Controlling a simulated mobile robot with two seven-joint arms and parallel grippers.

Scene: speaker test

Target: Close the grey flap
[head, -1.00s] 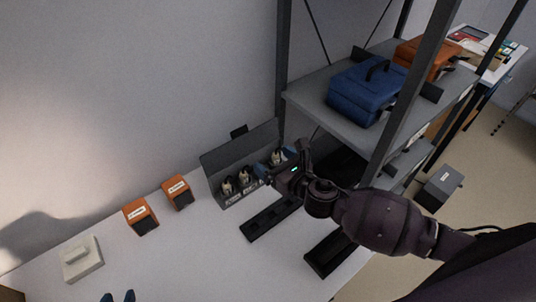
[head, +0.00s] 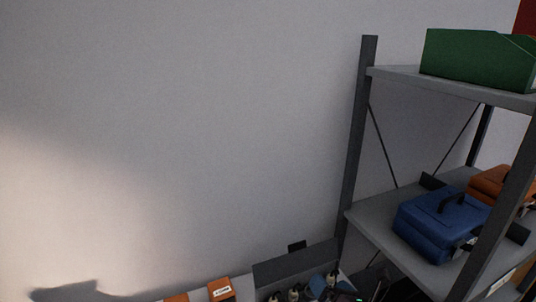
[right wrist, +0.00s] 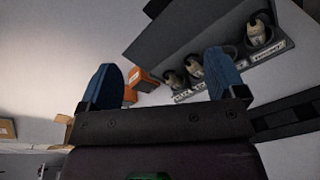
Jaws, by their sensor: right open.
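The grey flap (head: 297,266) stands raised at the back of a grey holder at the bottom of the head view. In the right wrist view the flap (right wrist: 190,32) slants across the top. The holder (right wrist: 262,62) carries several pale devices in round sockets along its labelled front. My right gripper (right wrist: 166,86) is open, with two blue fingertips apart and nothing between them. In the head view its blue tip (head: 319,286) shows low, beside the devices and in front of the flap. My left gripper is not in view.
Orange boxes (head: 220,289) sit left of the holder. A grey shelf rack (head: 357,140) stands to the right, with a blue case (head: 438,222), an orange case (head: 492,186) and a green bin (head: 476,59). The wall behind is bare.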

